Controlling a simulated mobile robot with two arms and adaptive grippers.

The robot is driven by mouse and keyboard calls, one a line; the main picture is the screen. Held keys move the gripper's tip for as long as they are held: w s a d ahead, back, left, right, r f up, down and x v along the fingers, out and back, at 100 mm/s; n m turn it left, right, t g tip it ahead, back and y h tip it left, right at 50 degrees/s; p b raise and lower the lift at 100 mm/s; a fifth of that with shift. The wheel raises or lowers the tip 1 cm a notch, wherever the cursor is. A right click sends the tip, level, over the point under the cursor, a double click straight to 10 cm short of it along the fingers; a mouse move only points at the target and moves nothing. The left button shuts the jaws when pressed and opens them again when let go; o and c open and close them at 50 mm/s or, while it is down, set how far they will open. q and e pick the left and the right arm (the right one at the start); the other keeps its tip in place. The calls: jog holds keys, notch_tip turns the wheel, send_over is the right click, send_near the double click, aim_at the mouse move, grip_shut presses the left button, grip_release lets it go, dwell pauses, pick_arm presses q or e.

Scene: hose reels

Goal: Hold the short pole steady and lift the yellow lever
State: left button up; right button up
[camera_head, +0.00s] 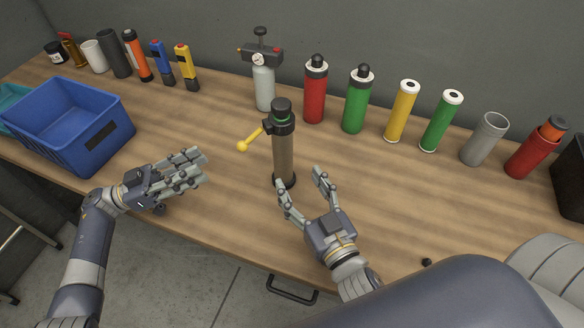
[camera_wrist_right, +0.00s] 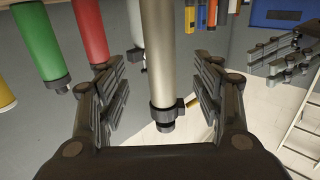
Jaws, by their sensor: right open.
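The short pole (camera_head: 283,155) stands upright on the table, a grey-brown cylinder with a black collar, a green ring and a dark cap. The yellow lever (camera_head: 250,139) sticks out from the collar to the left and slants down to a round knob. My right gripper (camera_head: 300,179) is open near the pole's base; in the right wrist view the pole (camera_wrist_right: 158,55) shows upside down between its fingers, apart from both. My left gripper (camera_head: 200,166) is open and empty, left of the pole and below the lever.
A blue bin (camera_head: 65,130) stands at the left. Behind the pole are a gauge-topped bottle (camera_head: 264,90), a red bottle (camera_head: 315,95), a green bottle (camera_head: 356,105) and several tubes along the wall. The wood table (camera_head: 225,220) is clear around the pole.

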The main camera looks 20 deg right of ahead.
aim_at(287, 163)
jog(key=w, duration=0.9)
jog(key=shift+w+a, duration=0.35)
jog(key=shift+a, duration=0.05)
